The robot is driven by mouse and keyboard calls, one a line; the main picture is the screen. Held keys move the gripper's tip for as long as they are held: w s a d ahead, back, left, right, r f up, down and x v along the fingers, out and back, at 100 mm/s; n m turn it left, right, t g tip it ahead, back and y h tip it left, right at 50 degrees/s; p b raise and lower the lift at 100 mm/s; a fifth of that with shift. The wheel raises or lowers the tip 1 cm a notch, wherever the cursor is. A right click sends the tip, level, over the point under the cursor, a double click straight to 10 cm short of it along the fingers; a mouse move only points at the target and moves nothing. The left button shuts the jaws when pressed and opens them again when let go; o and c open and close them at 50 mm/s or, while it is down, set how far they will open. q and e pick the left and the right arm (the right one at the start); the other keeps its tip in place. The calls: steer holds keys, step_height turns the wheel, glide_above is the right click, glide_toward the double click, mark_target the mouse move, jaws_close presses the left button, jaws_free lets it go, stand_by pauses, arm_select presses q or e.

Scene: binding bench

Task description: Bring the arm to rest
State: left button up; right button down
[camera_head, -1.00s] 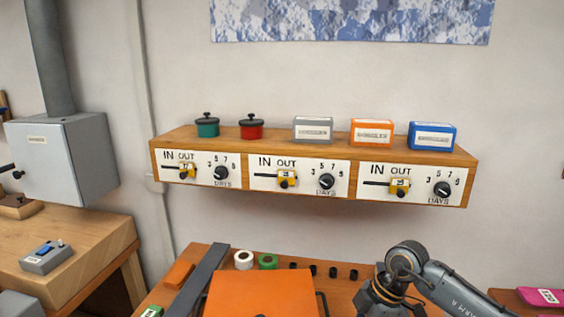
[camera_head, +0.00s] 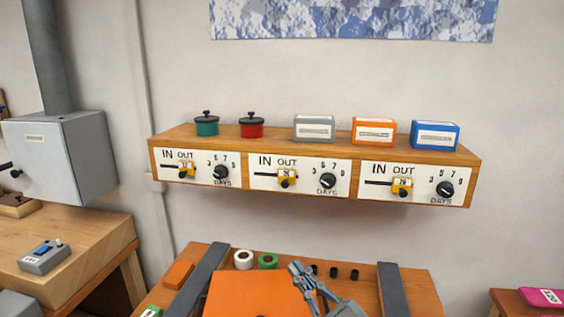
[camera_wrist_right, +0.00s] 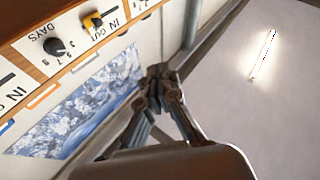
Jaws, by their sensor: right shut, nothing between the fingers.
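My right gripper (camera_head: 298,270) shows at the lower middle of the head view, above the back of the orange-topped bench. Its fingers point up and are shut with nothing between them. In the right wrist view the same gripper (camera_wrist_right: 158,75) shows with its fingertips together, the wall shelf tilted at the upper left and the ceiling to the right. It looks clear of the things around it. My left gripper is not in either view.
A wooden wall shelf (camera_head: 300,149) with several dials and sliders carries pots and boxes. Below it, the bench holds an orange board (camera_head: 245,295), a white roll (camera_head: 243,259), a green roll (camera_head: 268,261) and dark bars (camera_head: 394,290). A side table (camera_head: 60,270) stands left.

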steer(key=d+f+m+t+h, duration=0.2)
steer(key=d+f+m+h, duration=0.55)
steer(key=d+h, duration=0.2)
steer(key=s+d+f+m+g+h, duration=0.2)
steer(key=s+d+f+g+h, duration=0.15)
steer(key=f, duration=0.35)
steer(key=s+d+f+m+g+h, duration=0.1)
steer(key=s+d+f+g+h, duration=0.1)
steer(key=s+d+f+g, duration=0.3)
steer(key=s+f+n+g, duration=0.1)
steer(key=s+f+g, duration=0.35)
steer(key=s, duration=0.45)
steer(key=s+f+g, duration=0.3)
steer(key=s+f, duration=0.3)
steer(key=s, duration=0.2)
step_height(320, 180, down, 27)
steer(key=s+g, duration=0.1)
steer(key=s, duration=0.2)
steer(key=s+d+f+g, duration=0.1)
steer(key=s+d+f, duration=0.1)
steer(key=s+f, duration=1.4)
steer(key=shift+n, duration=0.45)
